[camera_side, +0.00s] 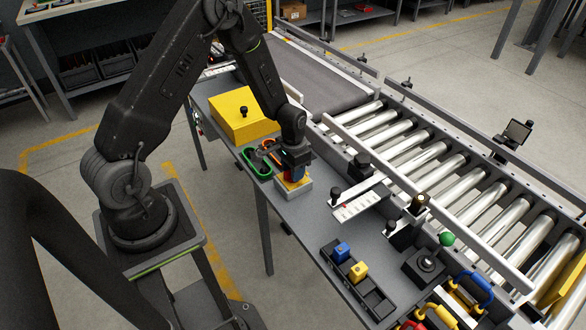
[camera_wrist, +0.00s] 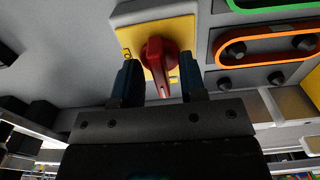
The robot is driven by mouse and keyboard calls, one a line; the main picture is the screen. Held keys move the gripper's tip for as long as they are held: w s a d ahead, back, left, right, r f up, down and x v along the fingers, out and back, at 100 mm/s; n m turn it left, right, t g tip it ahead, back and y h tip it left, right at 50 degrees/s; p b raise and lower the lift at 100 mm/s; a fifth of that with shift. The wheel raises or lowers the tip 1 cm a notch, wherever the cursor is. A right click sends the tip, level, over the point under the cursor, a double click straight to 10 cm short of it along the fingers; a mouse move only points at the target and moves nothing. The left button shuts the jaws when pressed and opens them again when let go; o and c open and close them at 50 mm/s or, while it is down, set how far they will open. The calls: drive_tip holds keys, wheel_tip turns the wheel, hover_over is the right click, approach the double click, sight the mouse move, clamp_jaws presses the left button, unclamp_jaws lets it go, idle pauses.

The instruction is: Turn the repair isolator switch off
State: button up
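The isolator switch is a red rotary knob (camera_wrist: 161,58) on a yellow plate (camera_wrist: 128,36), mounted on a pale box (camera_side: 294,192) on the grey bench. In the wrist view the knob's grip bar runs nearly straight up and down the picture. My gripper (camera_wrist: 160,66) is open, with one blue finger to the left of the knob and one to the right. A gap shows on both sides, so neither finger appears to touch it. In the side view my gripper (camera_side: 294,168) is right above the box and hides most of the knob.
Green and orange oval frames (camera_side: 257,163) with dark knobs lie beside the switch. A yellow box with a black knob (camera_side: 242,114) stands behind. A roller conveyor (camera_side: 440,170) runs along the right. A black tray (camera_side: 357,282) with blue and yellow blocks sits towards the front.

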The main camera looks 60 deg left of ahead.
drive_tip(key=shift+c, duration=0.4)
clamp_jaws()
drive_tip(key=shift+n, duration=0.4)
drive_tip(key=n, duration=0.3)
drive_tip(key=shift+n, duration=0.4)
drive_tip(key=n, duration=0.9)
drive_tip(key=shift+n, duration=2.2)
